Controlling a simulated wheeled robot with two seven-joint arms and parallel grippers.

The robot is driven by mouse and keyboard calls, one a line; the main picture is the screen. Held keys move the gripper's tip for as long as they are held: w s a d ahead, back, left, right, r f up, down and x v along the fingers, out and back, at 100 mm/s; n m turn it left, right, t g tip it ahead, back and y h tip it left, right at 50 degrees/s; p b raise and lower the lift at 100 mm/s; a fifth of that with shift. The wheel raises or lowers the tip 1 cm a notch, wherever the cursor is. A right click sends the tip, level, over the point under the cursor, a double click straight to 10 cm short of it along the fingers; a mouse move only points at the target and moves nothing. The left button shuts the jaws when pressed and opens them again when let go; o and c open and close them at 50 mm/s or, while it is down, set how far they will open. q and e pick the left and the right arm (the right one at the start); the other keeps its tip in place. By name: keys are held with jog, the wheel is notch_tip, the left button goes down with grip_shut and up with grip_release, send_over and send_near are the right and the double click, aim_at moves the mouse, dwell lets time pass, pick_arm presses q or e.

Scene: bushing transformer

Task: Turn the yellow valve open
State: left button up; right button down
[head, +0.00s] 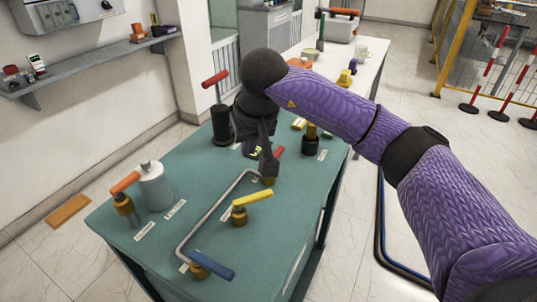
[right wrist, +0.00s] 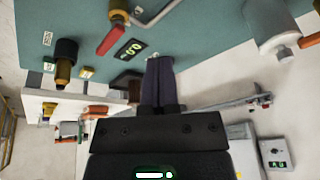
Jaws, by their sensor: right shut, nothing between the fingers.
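The yellow valve (head: 252,198) has a flat yellow handle on a brass body and stands on the teal table (head: 165,240), right of a bent grey pipe. Its handle points to the right and slightly back. My right gripper (head: 268,170) is over the table, behind the yellow valve and apart from its handle. Its dark fingers are together and empty, as the right wrist view also shows (right wrist: 160,68). They are near a red-handled valve (head: 278,154), partly hidden behind the gripper. I cannot make out the yellow valve in the right wrist view. My left gripper is not in view.
A blue-handled valve (head: 212,266) is at the near table end. An orange-handled valve (head: 125,182) and grey cylinder (head: 155,187) stand left. The bent pipe (head: 210,212) runs beside the yellow valve. A black cylinder (head: 221,125) and a brass-topped black fitting (head: 310,142) stand farther back.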

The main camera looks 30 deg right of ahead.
aim_at(253, 200)
jog(key=shift+h, duration=0.3)
jog(key=b+x, duration=0.1)
jog(key=x, duration=0.2)
jog(key=b+x, duration=0.1)
jog(key=x, duration=0.2)
jog(key=s+b+x, duration=0.1)
jog(key=x, duration=0.3)
jog(key=shift+d+f, duration=0.15)
jog(key=shift+f, duration=0.1)
jog(key=s, duration=0.2)
jog(key=shift+s+r, duration=0.3)
jog(key=shift+s, duration=0.1)
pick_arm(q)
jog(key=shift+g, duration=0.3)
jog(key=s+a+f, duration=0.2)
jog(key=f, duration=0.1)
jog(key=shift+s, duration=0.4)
pick_arm(e)
jog(key=shift+s+a, duration=0.3)
jog(key=shift+s, duration=0.2)
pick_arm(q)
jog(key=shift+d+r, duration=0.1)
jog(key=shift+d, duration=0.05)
pick_arm(e)
jog(key=shift+d, duration=0.1)
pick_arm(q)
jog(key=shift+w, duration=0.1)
pick_arm(e)
jog(key=shift+s, duration=0.1)
